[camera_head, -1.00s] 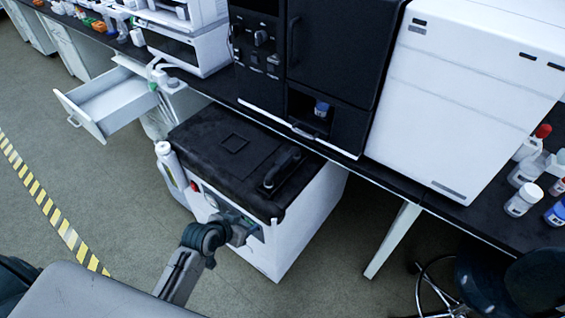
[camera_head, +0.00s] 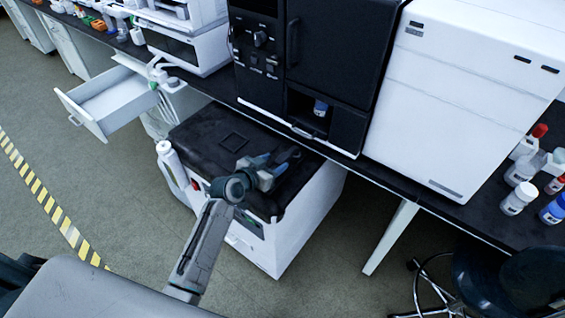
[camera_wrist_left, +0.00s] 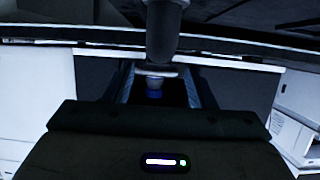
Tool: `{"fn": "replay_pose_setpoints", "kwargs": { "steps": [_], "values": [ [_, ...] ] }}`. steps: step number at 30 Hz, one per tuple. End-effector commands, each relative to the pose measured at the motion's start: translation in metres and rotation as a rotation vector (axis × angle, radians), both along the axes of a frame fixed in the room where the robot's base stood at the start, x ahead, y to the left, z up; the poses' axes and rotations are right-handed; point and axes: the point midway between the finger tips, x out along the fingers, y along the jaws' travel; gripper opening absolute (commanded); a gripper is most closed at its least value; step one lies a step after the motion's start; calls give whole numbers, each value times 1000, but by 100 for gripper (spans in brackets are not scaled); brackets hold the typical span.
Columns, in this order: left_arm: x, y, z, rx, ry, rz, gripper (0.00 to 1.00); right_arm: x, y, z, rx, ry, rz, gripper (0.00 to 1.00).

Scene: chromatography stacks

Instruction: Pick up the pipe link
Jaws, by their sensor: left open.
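A dark pipe-like piece (camera_head: 293,154), which I take to be the pipe link, lies on the black top of a low white cabinet; my left gripper covers much of it. My left gripper (camera_head: 279,168) is open, over the right part of that top and close against the piece. My right gripper is not in view.
The cabinet's black top (camera_head: 205,135) is clear on its left side. A black instrument (camera_head: 330,45) with a blue-capped bottle (camera_head: 320,107) in its recess stands on the bench behind. A white bottle (camera_head: 172,162) hangs at the cabinet's left side. A drawer (camera_head: 85,110) stands open at left.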

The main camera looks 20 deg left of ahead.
Motion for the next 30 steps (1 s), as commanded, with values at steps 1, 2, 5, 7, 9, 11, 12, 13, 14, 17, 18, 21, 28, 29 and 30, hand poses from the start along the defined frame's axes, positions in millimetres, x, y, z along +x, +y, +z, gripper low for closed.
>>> {"fn": "replay_pose_setpoints", "kwargs": {
  "steps": [1,2,5,7,9,11,12,13,14,17,18,21,28,29,30],
  "values": [
    [7,-4,1,-3,0,1,51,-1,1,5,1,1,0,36],
    [11,-6,-1,-4,0,0,51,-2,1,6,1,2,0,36],
    [22,-10,-7,-2,0,1,51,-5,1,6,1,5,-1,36],
    [27,-12,-9,0,-1,1,51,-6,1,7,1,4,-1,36],
    [30,-13,-11,1,0,1,51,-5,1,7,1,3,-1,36],
    [30,-13,-12,1,0,1,51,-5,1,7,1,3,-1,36],
    [30,-13,-12,1,0,1,51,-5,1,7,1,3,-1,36],
    [30,-13,-12,1,0,1,51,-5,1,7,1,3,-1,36],
    [30,-13,-12,1,0,1,51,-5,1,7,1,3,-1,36],
    [30,-13,-12,1,0,1,45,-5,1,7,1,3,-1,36],
    [30,-13,-12,1,0,1,37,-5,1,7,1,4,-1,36],
    [30,-13,-12,1,0,1,18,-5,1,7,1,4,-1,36],
    [30,-13,-11,1,-2,1,0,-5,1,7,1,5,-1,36],
    [30,-13,-11,1,-2,1,0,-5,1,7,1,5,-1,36],
    [30,-13,-11,1,-1,1,0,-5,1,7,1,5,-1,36]
  ]
}}
